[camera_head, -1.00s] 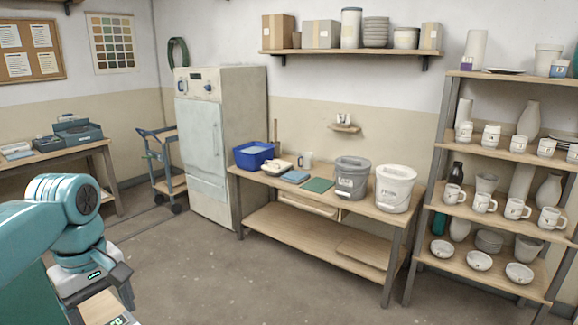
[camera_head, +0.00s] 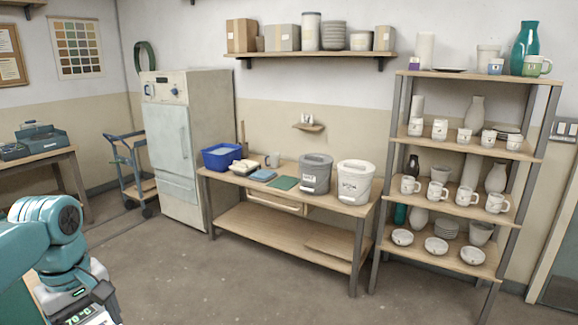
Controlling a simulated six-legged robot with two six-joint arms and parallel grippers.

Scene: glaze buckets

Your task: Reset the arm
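My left arm comes in at the lower left, its teal links folded over a grey wrist. The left gripper (camera_head: 92,306) is at the bottom edge, and its fingers are cut off or hidden, so its opening cannot be seen. My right arm and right gripper do not show. On the work table (camera_head: 290,240) stand a grey bucket (camera_head: 315,176) and a white bucket (camera_head: 354,184), both upright. A blue bin (camera_head: 221,157) stands at the table's left end. My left gripper is well apart from all of these.
A shelf rack (camera_head: 472,148) with mugs and bowls stands at the right. A tall white cabinet (camera_head: 185,150), a blue cart (camera_head: 133,170) and a side table (camera_head: 45,160) are at the left. A wall shelf (camera_head: 310,54) holds boxes. The floor (camera_head: 260,280) in front is clear.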

